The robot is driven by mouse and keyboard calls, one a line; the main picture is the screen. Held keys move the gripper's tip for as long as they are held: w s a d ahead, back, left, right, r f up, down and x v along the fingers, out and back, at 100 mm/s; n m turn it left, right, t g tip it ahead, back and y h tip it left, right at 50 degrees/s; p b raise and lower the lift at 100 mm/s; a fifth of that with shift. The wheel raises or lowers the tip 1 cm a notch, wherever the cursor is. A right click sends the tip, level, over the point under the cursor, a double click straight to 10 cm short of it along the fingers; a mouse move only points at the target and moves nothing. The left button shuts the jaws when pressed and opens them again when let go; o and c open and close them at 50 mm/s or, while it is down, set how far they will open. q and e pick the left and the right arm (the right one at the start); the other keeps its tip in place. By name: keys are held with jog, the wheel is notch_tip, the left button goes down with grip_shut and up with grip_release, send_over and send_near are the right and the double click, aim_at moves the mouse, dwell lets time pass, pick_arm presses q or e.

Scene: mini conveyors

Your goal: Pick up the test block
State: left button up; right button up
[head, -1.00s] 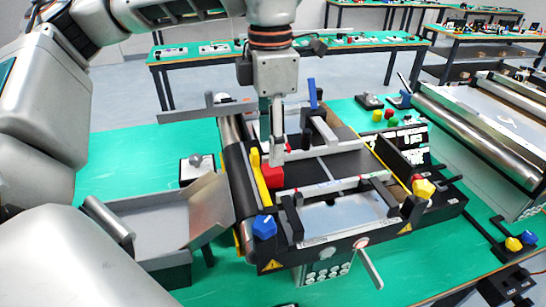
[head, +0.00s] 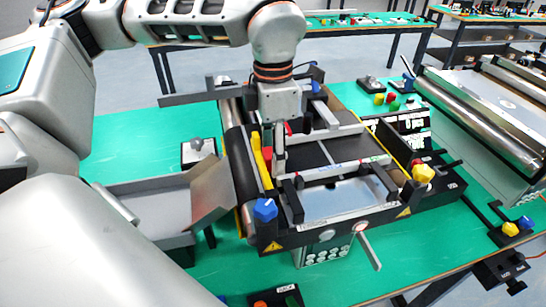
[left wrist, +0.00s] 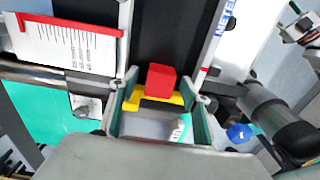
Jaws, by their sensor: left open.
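The test block is a red cube (left wrist: 161,81) in the left wrist view, on the dark belt just beyond a yellow bar (left wrist: 153,98). My left gripper (head: 279,178) points down over the left end of the mini conveyor (head: 325,238) in the head view. It is open; in the left wrist view its two fingers (left wrist: 165,88) stand on either side of the block, with gaps on both sides. I cannot tell whether the tips are down to its height. In the head view the gripper mostly hides the block. My right gripper is not in view.
A grey chute tray (head: 150,207) stands left of the conveyor. A blue knob (head: 265,209) and a yellow knob (head: 424,173) sit at its corners. A second conveyor (head: 480,115) stands at the right.

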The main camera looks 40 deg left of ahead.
pick_arm(q)
jog(key=c, duration=1.3)
jog(key=shift+r, duration=0.1)
